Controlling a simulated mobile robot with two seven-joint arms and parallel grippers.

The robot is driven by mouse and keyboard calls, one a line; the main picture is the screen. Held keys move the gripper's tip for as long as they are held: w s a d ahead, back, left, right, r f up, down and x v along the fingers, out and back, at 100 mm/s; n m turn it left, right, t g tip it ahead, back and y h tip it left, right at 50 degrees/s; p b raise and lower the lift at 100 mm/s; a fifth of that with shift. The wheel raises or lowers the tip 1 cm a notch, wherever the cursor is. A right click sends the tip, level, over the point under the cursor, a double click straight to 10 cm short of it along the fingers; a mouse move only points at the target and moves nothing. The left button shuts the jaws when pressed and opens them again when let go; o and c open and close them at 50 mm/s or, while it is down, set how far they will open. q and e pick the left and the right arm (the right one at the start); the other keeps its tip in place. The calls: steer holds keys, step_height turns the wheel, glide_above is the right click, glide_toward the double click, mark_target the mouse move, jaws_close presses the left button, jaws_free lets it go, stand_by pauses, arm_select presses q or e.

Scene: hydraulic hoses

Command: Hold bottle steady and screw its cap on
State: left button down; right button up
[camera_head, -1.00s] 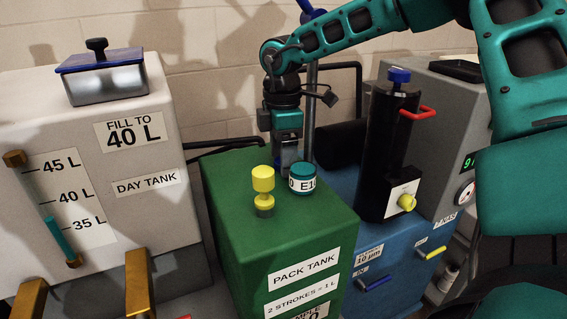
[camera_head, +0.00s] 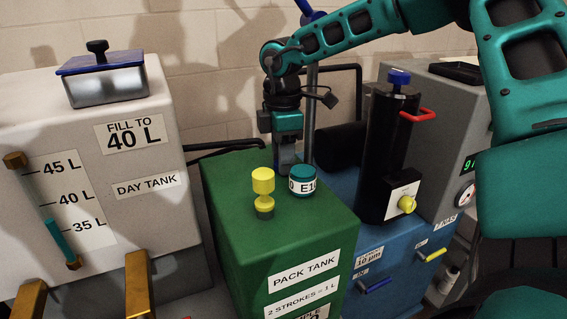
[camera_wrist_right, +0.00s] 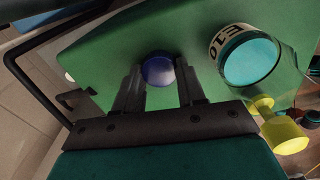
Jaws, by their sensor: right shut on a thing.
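A small round bottle (camera_head: 303,181) with teal contents and a white E10 label stands upright on the green pack tank (camera_head: 230,220). In the right wrist view the bottle (camera_wrist_right: 250,60) is to the right of my right gripper (camera_wrist_right: 160,88), apart from the fingers. A round dark-blue cap (camera_wrist_right: 158,69) sits between those fingertips, and the gripper is shut on it. In the head view my right gripper (camera_head: 286,168) points down just behind and left of the bottle; the cap is hidden there. My left gripper is not in view.
A yellow pump knob (camera_head: 263,182) stands on the tank left of the bottle. A black cylinder (camera_head: 385,150) with a red handle rises at the right. The day tank (camera_head: 120,210) stands at the left. The front of the green top is clear.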

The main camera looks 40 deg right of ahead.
steer(key=shift+r, duration=0.15)
step_height(320, 180, up, 12)
steer(key=p, duration=0.1)
arm_select(q)
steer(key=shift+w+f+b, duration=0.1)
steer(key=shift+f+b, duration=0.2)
steer(key=shift+b, duration=0.6)
arm_select(e)
steer(key=s+a, duration=0.2)
steer(key=s, duration=0.6)
steer(key=s+a, duration=0.2)
steer(key=s, duration=0.7)
steer(key=shift+s+a, duration=0.2)
steer(key=shift+a, duration=0.1)
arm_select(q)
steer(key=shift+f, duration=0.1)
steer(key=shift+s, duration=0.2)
arm_select(e)
steer(key=shift+d, duration=0.1)
